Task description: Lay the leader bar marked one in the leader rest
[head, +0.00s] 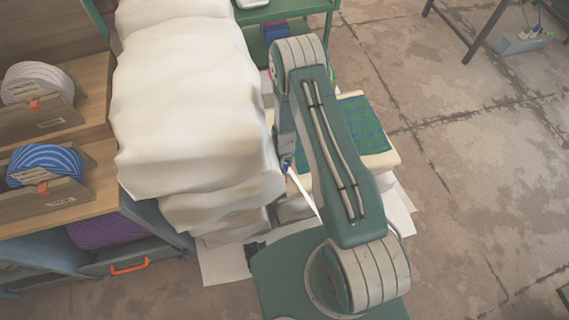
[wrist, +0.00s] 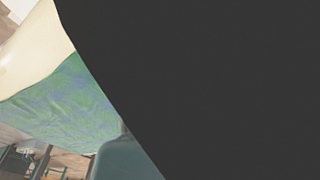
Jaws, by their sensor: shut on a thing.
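In the head view my arm bends down from its elbow, and its far end with my gripper (head: 286,160) is beside the white cloth pile. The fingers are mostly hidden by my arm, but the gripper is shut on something. A thin pale bar (head: 305,196) with a blue part near its upper end slants down to the right from there. I cannot read a mark on it. A dark surface (wrist: 220,80) very close to the camera fills most of the wrist view. I cannot make out the leader rest.
A large white cloth pile (head: 190,95) stands left of my arm. Shelves with striped rolls (head: 45,165) are at far left. A cream-edged board (head: 394,158) with a blue-green patterned top lies behind my arm. A green table (head: 290,12) is at the back.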

